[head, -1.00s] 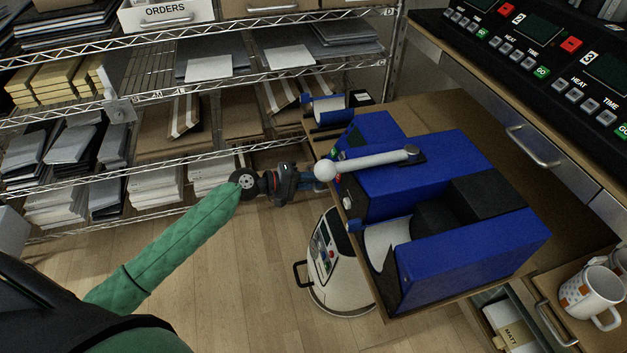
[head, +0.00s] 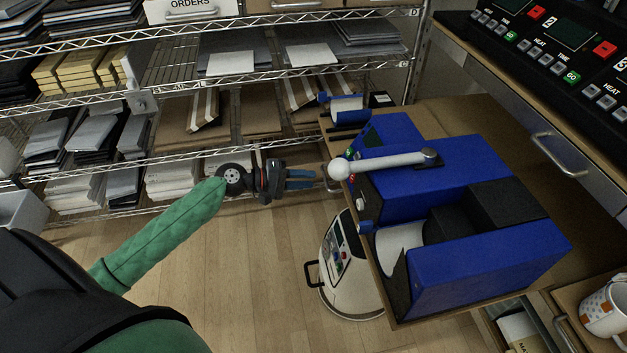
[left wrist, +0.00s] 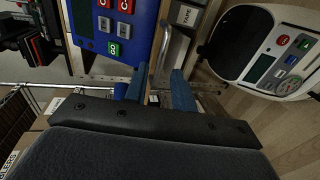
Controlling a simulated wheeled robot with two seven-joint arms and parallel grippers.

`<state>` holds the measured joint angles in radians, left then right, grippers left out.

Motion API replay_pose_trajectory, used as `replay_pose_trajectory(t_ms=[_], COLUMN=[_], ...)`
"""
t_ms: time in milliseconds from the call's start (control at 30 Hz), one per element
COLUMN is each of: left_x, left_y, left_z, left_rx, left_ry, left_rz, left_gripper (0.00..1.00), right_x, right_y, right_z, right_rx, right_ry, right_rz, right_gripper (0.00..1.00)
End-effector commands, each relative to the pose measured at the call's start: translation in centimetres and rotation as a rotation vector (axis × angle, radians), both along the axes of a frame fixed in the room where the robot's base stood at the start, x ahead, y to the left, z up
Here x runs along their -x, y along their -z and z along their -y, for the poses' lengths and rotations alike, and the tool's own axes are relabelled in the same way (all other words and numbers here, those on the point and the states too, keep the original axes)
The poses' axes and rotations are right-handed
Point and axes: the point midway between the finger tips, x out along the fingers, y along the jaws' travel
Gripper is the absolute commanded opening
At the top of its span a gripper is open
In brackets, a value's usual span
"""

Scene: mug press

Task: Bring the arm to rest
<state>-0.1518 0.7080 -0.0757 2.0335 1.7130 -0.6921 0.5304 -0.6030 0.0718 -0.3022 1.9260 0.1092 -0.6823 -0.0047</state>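My left gripper (head: 312,179) is at the end of my green-sleeved arm, left of the blue mug press (head: 430,200). Its two blue fingers point right, apart from the press. In the left wrist view the gripper (left wrist: 159,80) is open, with a gap between its fingers and nothing held. The press's white lever (head: 390,165) with its ball knob lies across the top of the press, and no gripper touches it. My right gripper is not in view.
The press stands on a brown worktop (head: 475,130). A white machine with a screen (head: 345,275) stands on the floor below. Wire shelves (head: 190,150) with stacked packages fill the back left. Wooden floor is clear at centre.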

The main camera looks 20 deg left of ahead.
Motion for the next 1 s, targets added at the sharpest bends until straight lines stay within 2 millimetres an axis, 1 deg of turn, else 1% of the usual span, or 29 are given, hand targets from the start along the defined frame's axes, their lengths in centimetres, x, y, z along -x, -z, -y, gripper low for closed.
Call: replay_pose_trajectory(t_ms=[133,533,667,767,900,1000], left_x=[0.2,0.1,0.2,0.8,1.9,2.6], left_y=[-0.1,-0.1,0.0,0.5,2.2,3.3], left_z=[-0.2,-0.2,-0.2,0.1,0.2,0.2], left_rx=[0.0,-0.001,-0.017,-0.062,-0.21,-0.332], left_ry=[0.0,-0.001,0.009,0.056,0.14,0.199], left_rz=[0.0,0.001,0.02,0.041,0.084,0.119], left_gripper=[0.26,0.26,0.26,0.26,0.26,0.26], right_x=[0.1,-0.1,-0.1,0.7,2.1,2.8], right_y=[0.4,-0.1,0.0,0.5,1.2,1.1], right_z=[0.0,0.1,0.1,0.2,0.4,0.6], right_rx=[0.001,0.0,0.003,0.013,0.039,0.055], right_ry=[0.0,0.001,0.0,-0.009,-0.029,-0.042], right_rz=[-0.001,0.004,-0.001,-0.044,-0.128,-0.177], right_gripper=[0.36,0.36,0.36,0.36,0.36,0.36])
